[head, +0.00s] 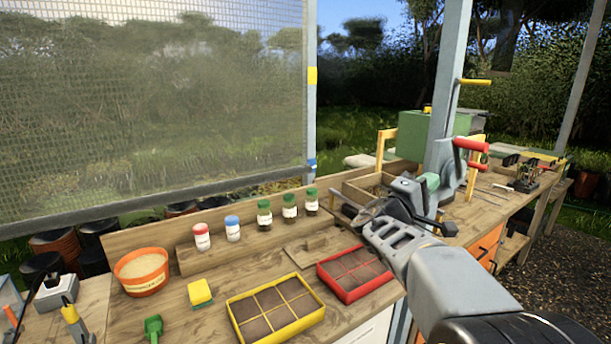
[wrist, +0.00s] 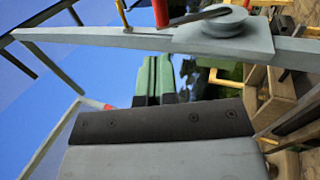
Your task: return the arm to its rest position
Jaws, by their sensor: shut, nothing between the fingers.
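My arm reaches in from the lower right of the head view, over the right part of the wooden bench (head: 180,322). My gripper (head: 431,183) is up in front of the grey post (head: 447,95), above the bench top. In the wrist view its two green fingers (wrist: 154,66) lie side by side, shut and empty. That view looks up past the post, with a grey wheel (wrist: 228,22) and a red handle (wrist: 160,12) across the top. I cannot tell how far the fingers are from the post.
A red tray (head: 322,272) and a yellow-rimmed tray (head: 234,313) lie left of my arm. Several small jars (head: 264,214) stand on a wooden step behind. An orange pot (head: 141,283) and a yellow sponge (head: 200,294) are further left. A red crank handle (head: 471,145) sticks out from the post.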

